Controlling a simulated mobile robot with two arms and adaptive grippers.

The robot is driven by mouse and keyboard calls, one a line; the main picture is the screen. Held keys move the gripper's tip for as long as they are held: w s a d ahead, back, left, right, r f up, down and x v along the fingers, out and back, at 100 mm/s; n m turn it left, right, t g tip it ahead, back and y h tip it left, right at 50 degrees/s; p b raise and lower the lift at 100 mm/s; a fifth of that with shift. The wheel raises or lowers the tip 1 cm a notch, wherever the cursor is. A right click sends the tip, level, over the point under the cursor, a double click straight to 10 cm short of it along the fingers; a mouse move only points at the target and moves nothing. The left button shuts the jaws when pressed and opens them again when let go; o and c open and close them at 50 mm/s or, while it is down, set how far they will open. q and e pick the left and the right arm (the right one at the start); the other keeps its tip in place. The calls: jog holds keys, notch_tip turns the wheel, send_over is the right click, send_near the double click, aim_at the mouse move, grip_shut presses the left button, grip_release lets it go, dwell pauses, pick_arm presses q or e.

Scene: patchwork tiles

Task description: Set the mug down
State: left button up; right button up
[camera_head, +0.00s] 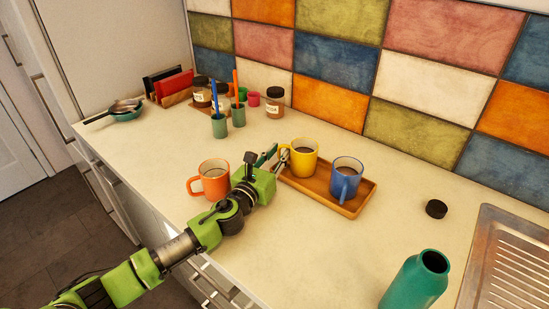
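A yellow mug (304,160) with dark contents stands upright at the left end of a wooden tray (317,191); it seems to rest on the tray. Its handle points left, toward my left gripper (268,156). The gripper's fingertips are right at the handle, but whether they close on it is unclear. A blue mug (345,182), also with dark contents, stands on the tray to the right. An orange mug (214,181) stands on the counter left of my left gripper. My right gripper is out of view.
A green bottle (416,281) without a lid stands at the front right, with a black cap (436,209) behind it and a metal sink drainer (508,265) beside it. Jars (274,103), cups and a pan (124,110) stand at the back left.

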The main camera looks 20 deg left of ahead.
pick_arm(q)
jog(key=shift+s+d+f+p, duration=0.1)
jog(key=shift+s+f+p, duration=0.05)
jog(key=shift+f+p, duration=0.25)
jog(key=shift+s+f, duration=0.2)
jog(key=shift+s, duration=0.05)
jog(key=s, duration=0.3)
jog(key=s+a+b, duration=0.1)
jog(key=s, duration=0.2)
jog(key=s+a, duration=0.1)
jog(key=s, duration=0.2)
jog(key=shift+s+a+r, duration=0.1)
jog(key=shift+s+r, duration=0.2)
jog(key=shift+s, duration=0.05)
jog(key=shift+s+a+r, duration=0.1)
jog(key=shift+s+r, duration=0.1)
jog(key=shift+s, duration=0.45)
jog(key=shift+r, duration=0.1)
